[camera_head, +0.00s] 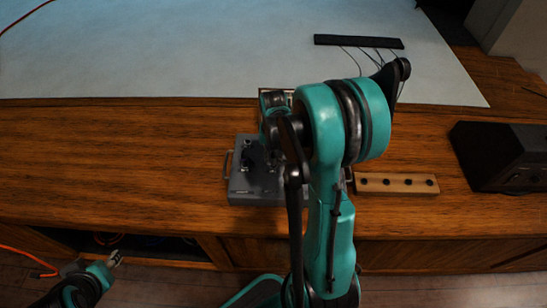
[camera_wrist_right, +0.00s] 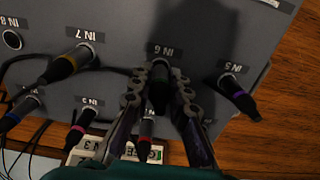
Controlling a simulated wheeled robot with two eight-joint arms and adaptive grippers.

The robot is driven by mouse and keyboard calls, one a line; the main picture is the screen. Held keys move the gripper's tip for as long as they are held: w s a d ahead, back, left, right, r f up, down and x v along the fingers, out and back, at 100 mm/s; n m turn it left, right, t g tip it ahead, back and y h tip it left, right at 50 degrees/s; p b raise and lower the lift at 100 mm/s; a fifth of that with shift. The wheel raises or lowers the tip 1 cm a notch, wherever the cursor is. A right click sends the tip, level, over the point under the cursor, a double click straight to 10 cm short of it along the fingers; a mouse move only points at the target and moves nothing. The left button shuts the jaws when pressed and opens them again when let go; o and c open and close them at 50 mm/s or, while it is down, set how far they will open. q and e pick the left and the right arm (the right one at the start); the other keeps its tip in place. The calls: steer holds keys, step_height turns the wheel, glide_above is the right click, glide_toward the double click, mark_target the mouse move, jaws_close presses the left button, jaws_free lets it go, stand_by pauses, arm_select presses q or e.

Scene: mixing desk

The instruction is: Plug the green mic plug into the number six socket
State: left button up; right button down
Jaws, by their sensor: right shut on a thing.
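In the right wrist view, my right gripper (camera_wrist_right: 161,76) is shut on a black plug (camera_wrist_right: 158,92) at the face of the grey box (camera_wrist_right: 125,30). The plug's nose is at the spot under the upside-down "IN 6" label. The number six socket is hidden behind it. I cannot see a green band on the plug, and I cannot tell how deep it sits. In the head view, the grey box (camera_head: 240,188) lies on the desk, partly hidden by my right arm. My left gripper (camera_head: 114,259) is low at the left, off the desk and away from the box.
A yellow-banded plug (camera_wrist_right: 68,64) is at IN 7 and a purple-banded plug (camera_wrist_right: 238,97) at IN 5. The IN 8 socket (camera_wrist_right: 12,39) is empty. A wooden block with holes (camera_head: 396,184) and a dark speaker-like box (camera_head: 503,155) stand right. The desk's left side is clear.

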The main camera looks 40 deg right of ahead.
steer(key=shift+f+b, duration=0.5)
steer(key=shift+f, duration=0.05)
steer(key=c, duration=1.4)
jaws_free()
steer(key=shift+o, duration=0.2)
step_height(320, 180, up, 12)
steer(key=shift+a, duration=0.1)
